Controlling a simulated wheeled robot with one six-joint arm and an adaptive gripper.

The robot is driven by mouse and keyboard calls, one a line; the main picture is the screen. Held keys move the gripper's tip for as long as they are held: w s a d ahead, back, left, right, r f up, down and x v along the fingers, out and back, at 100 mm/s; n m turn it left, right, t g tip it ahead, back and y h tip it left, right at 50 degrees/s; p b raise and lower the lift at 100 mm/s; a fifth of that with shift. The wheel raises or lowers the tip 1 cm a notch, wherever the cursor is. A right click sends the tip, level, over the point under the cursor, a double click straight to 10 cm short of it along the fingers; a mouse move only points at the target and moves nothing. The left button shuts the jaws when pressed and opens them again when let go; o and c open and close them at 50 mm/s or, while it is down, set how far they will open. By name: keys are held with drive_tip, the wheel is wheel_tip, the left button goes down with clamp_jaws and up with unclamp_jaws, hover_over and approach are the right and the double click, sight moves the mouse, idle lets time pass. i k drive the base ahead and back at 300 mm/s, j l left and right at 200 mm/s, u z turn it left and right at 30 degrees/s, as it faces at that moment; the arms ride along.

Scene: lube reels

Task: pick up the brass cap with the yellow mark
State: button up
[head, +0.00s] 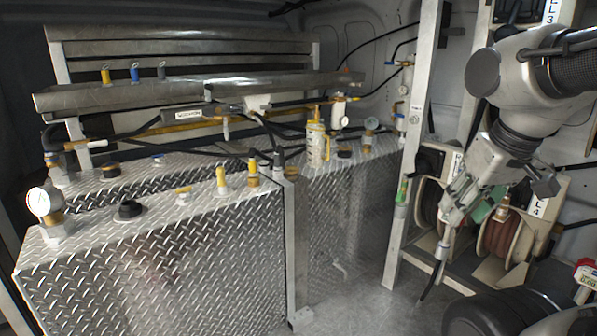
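A small upright piece with a yellow top (105,75) stands at the left of the upper metal shelf. It looks like the brass cap with the yellow mark, but it is too small to be sure. Beside it stand a similar blue-topped piece (135,73) and a grey one (161,71). Other brass and yellow fittings sit on the tank top, one at the middle (222,181) and one further right (253,174). My gripper (467,211) hangs at the right before the hose reels, far from the shelf. Its green-padded fingers look apart, with nothing visible between them.
Diamond-plate tanks (160,265) fill the left and centre. A metal post (412,150) rises between the tanks and the reels (500,238). Hoses cross below the shelf.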

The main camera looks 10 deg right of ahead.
sight(289, 169)
drive_tip(key=i+l+z, duration=0.15)
drive_tip(key=i, duration=0.35)
drive_tip(key=i+z, duration=0.15)
drive_tip(key=i, duration=0.4)
drive_tip(key=i+l+u, duration=0.7)
drive_tip(key=i+u, duration=0.15)
drive_tip(key=i+l+u, duration=0.4)
drive_tip(key=l, duration=0.2)
drive_tip(key=k+j, duration=0.05)
